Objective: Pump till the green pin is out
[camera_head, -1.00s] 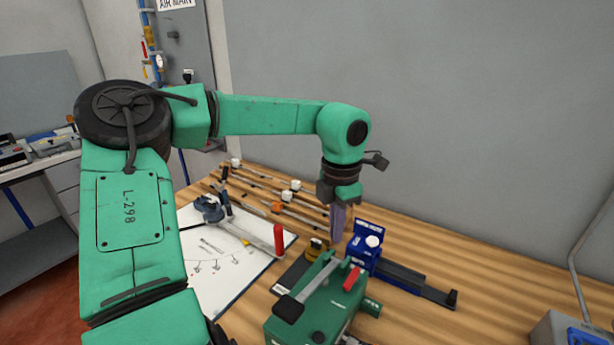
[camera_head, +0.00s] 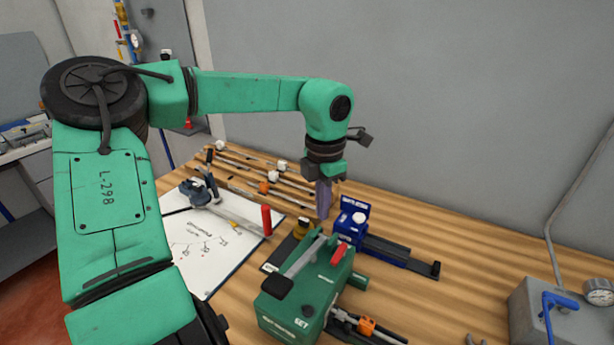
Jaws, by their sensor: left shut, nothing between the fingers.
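A green pump box (camera_head: 303,300) stands on the wooden bench, with a grey lever ending in a black grip (camera_head: 277,286) and a red handle (camera_head: 339,251) on top. My left gripper (camera_head: 324,212) points down behind the pump box, beside the blue block; its fingers are shut and empty. The blue block (camera_head: 351,232) has a white round cap and a dark rail running right. No green pin can be made out. My right gripper is not in view.
A sheet with drawings (camera_head: 205,250), a clamp-like tool with a red handle (camera_head: 267,220) and several rods (camera_head: 250,180) lie at the left. A grey box with a gauge (camera_head: 560,315) stands at the right. The bench (camera_head: 440,225) is clear at the back right.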

